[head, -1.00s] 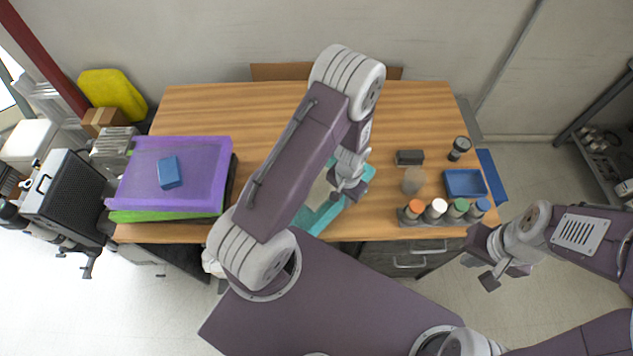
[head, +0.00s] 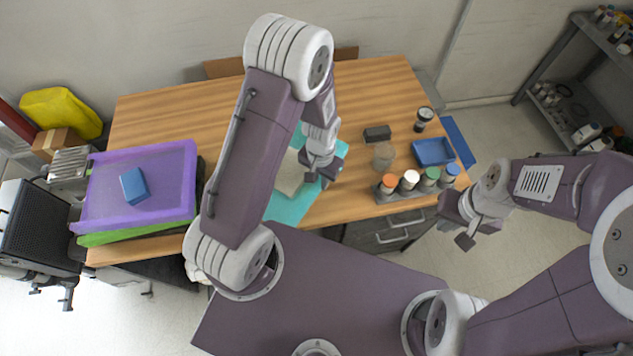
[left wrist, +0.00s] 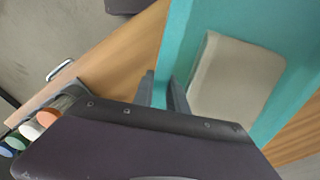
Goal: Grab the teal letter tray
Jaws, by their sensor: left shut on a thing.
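The teal letter tray (head: 288,209) is at the front edge of the wooden table, partly hidden behind my left arm in the head view. A beige flat item (head: 290,176) lies on it. The left wrist view shows the teal tray (left wrist: 181,45) and the beige item (left wrist: 236,78) close up. My left gripper (head: 322,180) is at the tray's right side. Its fingers (left wrist: 165,92) are shut on the tray's edge. My right gripper (head: 462,225) is empty, right of the table's front edge, with its fingers apart.
A purple tray (head: 165,170) bearing a blue box (head: 133,186) sits on a green tray (head: 120,236) at left. A rack of several capped bottles (head: 405,195), a dark block (head: 377,133) and a blue tray (head: 433,151) are at right. The table's back middle is clear.

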